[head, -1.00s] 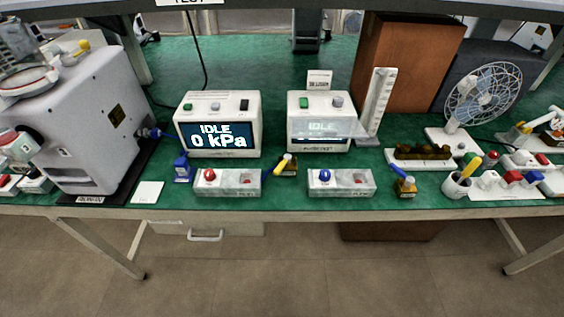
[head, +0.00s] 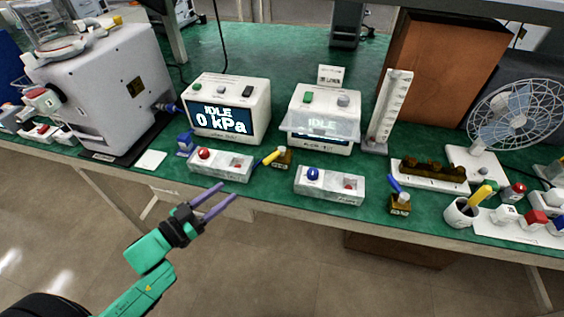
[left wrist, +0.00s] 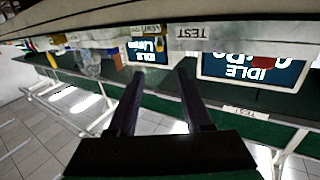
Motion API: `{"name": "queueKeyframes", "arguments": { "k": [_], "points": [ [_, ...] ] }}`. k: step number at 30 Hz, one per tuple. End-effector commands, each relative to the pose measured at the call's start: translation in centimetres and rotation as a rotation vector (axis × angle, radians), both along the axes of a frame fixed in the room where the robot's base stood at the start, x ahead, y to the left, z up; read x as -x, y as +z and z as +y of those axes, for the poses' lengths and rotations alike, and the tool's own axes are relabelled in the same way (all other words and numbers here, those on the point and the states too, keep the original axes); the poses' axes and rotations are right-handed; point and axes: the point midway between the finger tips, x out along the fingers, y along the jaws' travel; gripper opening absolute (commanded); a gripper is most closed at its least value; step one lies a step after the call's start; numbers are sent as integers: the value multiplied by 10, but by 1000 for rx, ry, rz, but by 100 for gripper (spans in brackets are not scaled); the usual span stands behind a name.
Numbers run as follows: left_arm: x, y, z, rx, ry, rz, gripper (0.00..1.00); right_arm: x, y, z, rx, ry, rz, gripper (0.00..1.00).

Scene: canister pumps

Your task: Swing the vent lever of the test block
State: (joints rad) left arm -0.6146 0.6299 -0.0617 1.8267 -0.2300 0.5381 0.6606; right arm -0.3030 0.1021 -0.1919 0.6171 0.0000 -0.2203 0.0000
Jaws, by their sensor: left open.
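The test block (head: 220,165) is a low white block with a red knob at its left end. It stands near the table's front edge, before the 0 kPa unit. Its TEST marking (left wrist: 195,32) shows upside down in the left wrist view. A brass fitting (head: 284,158) at its right end carries a yellow lever (head: 269,158), which I take for the vent lever. The lever points left, toward the block. My left gripper (head: 228,191) is open and empty, with purple fingers, in front of the block and short of the lever. My right gripper is out of view.
A second white block (head: 330,185) with a blue knob stands to the right. A brass fitting (head: 401,203) with a blue lever is beyond it. Two display units (head: 228,108) (head: 320,120) stand behind. A small blue item (head: 186,144) is left of the test block.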

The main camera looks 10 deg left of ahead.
Motion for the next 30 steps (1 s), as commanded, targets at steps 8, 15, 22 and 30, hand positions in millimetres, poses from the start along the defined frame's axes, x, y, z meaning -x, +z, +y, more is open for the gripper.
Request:
{"name": "queueKeyframes", "arguments": {
  "k": [8,15,22,30],
  "points": [
    [-31,10,-26,11,-18,-20,50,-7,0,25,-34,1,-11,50],
    [-86,10,-62,12,-15,-20,50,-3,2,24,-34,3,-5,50],
    [-118,9,-83,11,-16,-15,50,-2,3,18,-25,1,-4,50],
    [-121,8,-85,9,-15,-13,50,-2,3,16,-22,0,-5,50]
  ]
}}
